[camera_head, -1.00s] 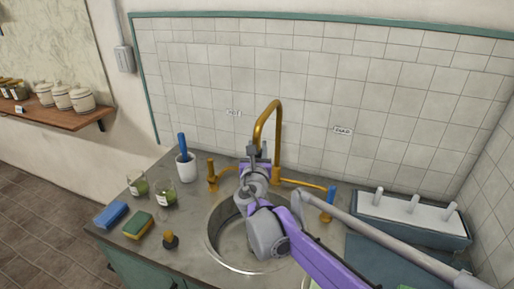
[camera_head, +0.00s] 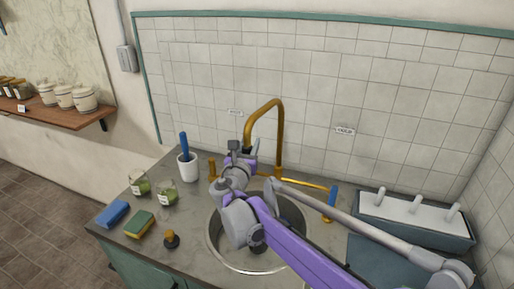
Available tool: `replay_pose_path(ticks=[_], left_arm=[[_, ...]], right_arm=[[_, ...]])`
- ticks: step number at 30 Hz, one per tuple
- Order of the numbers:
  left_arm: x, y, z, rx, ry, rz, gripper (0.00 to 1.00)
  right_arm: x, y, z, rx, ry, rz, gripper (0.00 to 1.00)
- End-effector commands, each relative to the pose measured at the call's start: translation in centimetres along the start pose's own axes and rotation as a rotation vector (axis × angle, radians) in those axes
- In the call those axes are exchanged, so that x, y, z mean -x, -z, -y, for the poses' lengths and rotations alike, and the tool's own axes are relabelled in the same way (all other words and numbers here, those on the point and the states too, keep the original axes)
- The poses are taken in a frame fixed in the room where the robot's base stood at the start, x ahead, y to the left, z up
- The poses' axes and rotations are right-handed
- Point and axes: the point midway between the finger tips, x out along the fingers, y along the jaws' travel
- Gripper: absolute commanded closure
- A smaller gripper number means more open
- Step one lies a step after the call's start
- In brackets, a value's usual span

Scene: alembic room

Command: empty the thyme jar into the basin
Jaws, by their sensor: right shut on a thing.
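My right gripper (camera_head: 244,148) is in front of the brass spout, over the back edge of the round steel basin (camera_head: 214,262). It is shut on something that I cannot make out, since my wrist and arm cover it. Two glass jars with green contents stand upright on the counter left of the basin: one jar (camera_head: 139,188) further left and another jar (camera_head: 167,195) nearer the basin. Their labels are too small to read, so I cannot tell which is thyme. My left gripper is not in view.
A brass tap (camera_head: 280,120) rises behind the basin. A white cup (camera_head: 187,167) with a blue-handled tool, a blue block (camera_head: 113,214), a sponge (camera_head: 139,224) and a dark stopper (camera_head: 171,240) stand left. A grey rack (camera_head: 415,229) with white pegs is right.

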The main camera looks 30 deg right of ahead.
Motion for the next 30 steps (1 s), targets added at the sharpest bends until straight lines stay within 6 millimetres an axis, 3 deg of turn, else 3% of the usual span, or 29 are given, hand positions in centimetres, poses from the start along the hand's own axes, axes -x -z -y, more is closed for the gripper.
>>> replay_pose_path(ticks=[6, 15, 30], left_arm=[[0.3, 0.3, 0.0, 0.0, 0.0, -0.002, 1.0], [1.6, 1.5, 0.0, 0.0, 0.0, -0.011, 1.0], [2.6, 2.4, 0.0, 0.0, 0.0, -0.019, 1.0]], right_arm=[[-1.5, -0.1, -3.4, -0.001, 0.157, 0.0, 1.0], [-3.9, -0.2, -6.5, -0.002, 0.354, 0.001, 1.0], [-6.0, -0.1, -8.5, 0.0, 0.379, 0.002, 1.0]])
